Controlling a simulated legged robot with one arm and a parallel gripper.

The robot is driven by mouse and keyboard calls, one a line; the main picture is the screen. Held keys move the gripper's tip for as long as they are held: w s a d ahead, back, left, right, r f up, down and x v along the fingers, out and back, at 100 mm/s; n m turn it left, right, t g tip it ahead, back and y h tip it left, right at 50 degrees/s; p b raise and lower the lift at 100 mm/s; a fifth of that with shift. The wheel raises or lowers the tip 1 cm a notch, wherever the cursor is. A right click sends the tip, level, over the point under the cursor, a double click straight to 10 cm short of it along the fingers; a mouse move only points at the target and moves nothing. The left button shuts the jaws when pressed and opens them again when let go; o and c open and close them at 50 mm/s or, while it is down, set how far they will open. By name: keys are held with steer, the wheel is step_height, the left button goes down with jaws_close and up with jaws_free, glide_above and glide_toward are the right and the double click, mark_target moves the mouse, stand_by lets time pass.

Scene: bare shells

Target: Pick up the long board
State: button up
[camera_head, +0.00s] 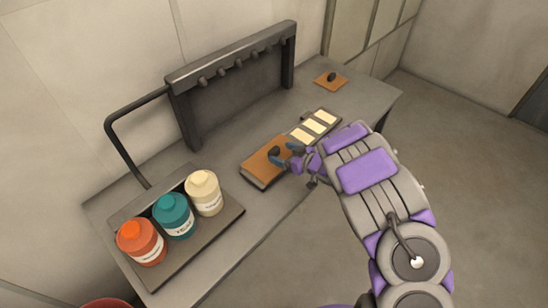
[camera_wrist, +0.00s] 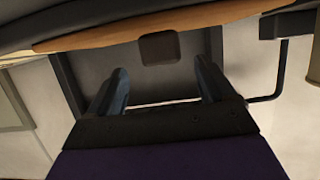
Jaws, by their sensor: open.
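A thick brown board (camera_head: 258,166) with a dark lower edge lies flat on the bench, near its front edge. Its brown face (camera_wrist: 90,38), with a dark square knob (camera_wrist: 159,48), shows at the top of the wrist view. My gripper (camera_head: 284,155) is over its right end, with the blue fingers apart. In the wrist view my gripper (camera_wrist: 162,74) has the knob just beyond and between its fingertips; I cannot tell whether they touch it. A grey strip with several cream panels (camera_head: 313,127) lies just behind, partly hidden by my arm.
A tray (camera_head: 205,237) at the left holds an orange bottle (camera_head: 141,243), a teal bottle (camera_head: 174,216) and a cream bottle (camera_head: 203,193). A dark rack with pegs (camera_head: 235,95) stands along the wall. A small brown plate with a dark knob (camera_head: 331,80) lies at the far end.

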mark_target(277, 151)
steer(key=b+x, duration=0.1)
steer(key=x, duration=0.4)
steer(key=shift+a+f, duration=0.1)
steer(key=shift+a, duration=0.05)
steer(key=shift+s, duration=0.1)
steer(key=c, duration=1.2)
